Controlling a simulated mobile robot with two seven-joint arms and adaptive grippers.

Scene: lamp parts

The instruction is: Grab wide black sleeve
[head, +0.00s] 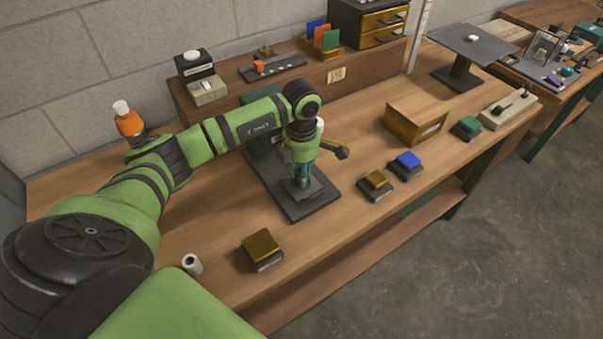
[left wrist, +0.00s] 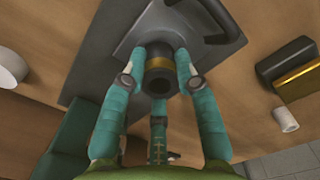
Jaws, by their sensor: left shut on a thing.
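The wide black sleeve (left wrist: 155,82) is a dark hollow cylinder with a brass-coloured band, seen nearly end-on in the left wrist view. It stands over a dark grey plate (left wrist: 113,62). My left gripper (left wrist: 158,76) is shut on it, with teal fingers on both sides and a third finger below in the picture. In the head view my left gripper (head: 303,170) points down over the dark base plate (head: 310,208), and mostly hides the sleeve. My right gripper is not in view.
A brass-topped block (head: 262,247) and a small white cylinder (head: 192,264) stand near the front edge. Blocks with brass (head: 376,180) and blue (head: 407,162) tops and a wooden box (head: 415,124) are to the right. An orange bottle (head: 128,120) is at left.

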